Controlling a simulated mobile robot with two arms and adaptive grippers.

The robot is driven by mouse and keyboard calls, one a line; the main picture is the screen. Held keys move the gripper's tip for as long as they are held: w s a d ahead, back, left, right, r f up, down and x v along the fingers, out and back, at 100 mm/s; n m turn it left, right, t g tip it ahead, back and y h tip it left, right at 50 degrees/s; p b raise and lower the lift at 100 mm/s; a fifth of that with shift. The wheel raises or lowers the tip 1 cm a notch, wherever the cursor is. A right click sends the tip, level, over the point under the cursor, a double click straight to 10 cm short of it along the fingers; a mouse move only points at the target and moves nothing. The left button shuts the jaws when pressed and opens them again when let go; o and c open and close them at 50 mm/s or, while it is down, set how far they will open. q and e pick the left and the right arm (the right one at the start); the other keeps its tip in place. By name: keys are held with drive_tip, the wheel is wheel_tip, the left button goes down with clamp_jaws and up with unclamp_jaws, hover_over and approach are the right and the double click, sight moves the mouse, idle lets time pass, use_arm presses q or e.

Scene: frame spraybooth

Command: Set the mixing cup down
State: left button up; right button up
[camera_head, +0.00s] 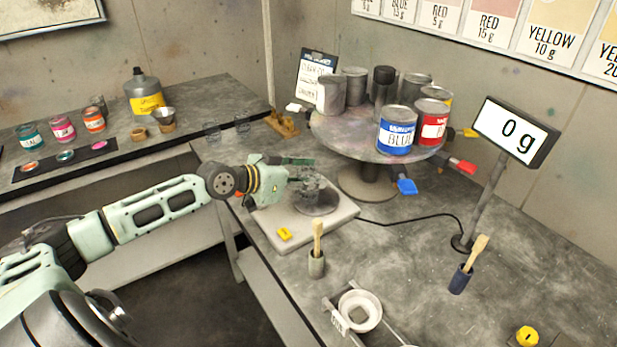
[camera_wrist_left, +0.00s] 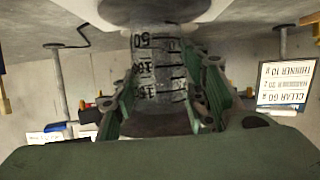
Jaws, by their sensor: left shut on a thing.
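The mixing cup (camera_head: 312,187) is a clear cup with dark measuring marks. It stands over the round pan of the scale (camera_head: 287,233) on the workbench. My left gripper (camera_head: 303,177) reaches in from the left and is shut on the cup. In the left wrist view the cup (camera_wrist_left: 158,65) is between the two green fingers, with its printed marks facing the camera. I cannot tell whether the cup's base touches the pan. The scale's display (camera_head: 517,130) on a post reads 0 g. My right gripper is not in view.
A round turntable (camera_head: 340,134) with several cans stands behind the scale. Another brush (camera_head: 468,270) stands at the right. The bench between the scale and the display post is mostly clear.

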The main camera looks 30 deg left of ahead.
use_arm(q)
drive_tip(key=shift+f+b, duration=0.35)
drive_tip(key=shift+f, duration=0.1)
drive_tip(key=o, duration=1)
drive_tip(key=shift+r, duration=0.1)
drive_tip(key=shift+s+a, duration=0.25)
drive_tip(key=shift+s, duration=0.15)
drive_tip(key=shift+v, duration=1.95)
drive_tip(key=v, duration=0.7)
drive_tip(key=shift+r, duration=0.25)
